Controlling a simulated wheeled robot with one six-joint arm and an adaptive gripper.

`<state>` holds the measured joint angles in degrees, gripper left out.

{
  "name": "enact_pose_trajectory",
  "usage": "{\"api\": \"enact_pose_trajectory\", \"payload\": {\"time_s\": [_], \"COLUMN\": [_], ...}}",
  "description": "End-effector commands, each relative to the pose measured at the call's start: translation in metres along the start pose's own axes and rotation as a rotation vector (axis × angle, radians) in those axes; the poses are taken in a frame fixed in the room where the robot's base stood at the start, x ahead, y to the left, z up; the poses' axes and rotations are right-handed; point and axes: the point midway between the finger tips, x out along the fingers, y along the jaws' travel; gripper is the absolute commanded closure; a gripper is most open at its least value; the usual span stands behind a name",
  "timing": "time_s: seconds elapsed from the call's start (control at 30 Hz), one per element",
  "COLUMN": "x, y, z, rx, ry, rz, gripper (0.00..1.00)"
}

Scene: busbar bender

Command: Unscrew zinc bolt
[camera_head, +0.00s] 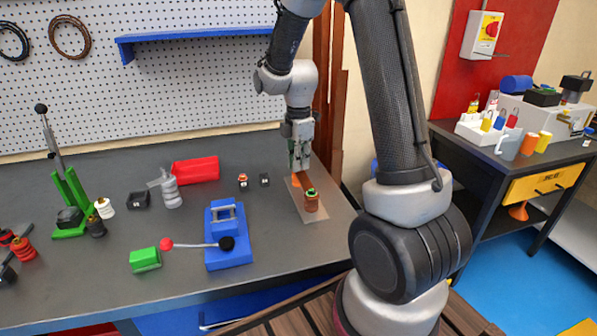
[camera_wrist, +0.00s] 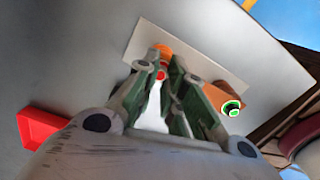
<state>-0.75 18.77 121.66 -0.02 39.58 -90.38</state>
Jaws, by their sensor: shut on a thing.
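My gripper (camera_head: 299,163) points down over the left back part of a pale plate (camera_head: 318,212) on the bench. Its fingers (camera_wrist: 165,80) are shut on a small red part (camera_wrist: 161,72), with an orange piece (camera_wrist: 162,51) just beyond. The fingers hide most of the red part, and I cannot tell whether it is the zinc bolt. In the head view the orange piece (camera_head: 296,181) shows below the fingertips. A copper-coloured block (camera_head: 311,204) with a green-ringed top stands beside it. Its green ring also shows in the wrist view (camera_wrist: 232,109).
A red bin (camera_head: 195,170), a blue lever fixture (camera_head: 228,245), a green block (camera_head: 145,260) and a green press (camera_head: 70,200) stand to the left. Two small dark parts (camera_head: 264,180) lie near the plate. A side table (camera_head: 480,155) stands at right.

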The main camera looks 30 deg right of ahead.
Motion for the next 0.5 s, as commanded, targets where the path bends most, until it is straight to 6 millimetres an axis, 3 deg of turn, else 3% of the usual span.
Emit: {"api": "enact_pose_trajectory", "payload": {"time_s": [0.13,0.4,0.5], "x": [-0.0002,-0.0004,-0.0004], "y": [0.0002,0.0003,0.0003], "z": [0.0000,-0.0001,-0.0001], "rx": [-0.044,-0.435,-0.494], "ry": [0.000,0.000,0.000], "rz": [0.001,0.001,0.001], "gripper": [1.00,1.00,1.00]}}
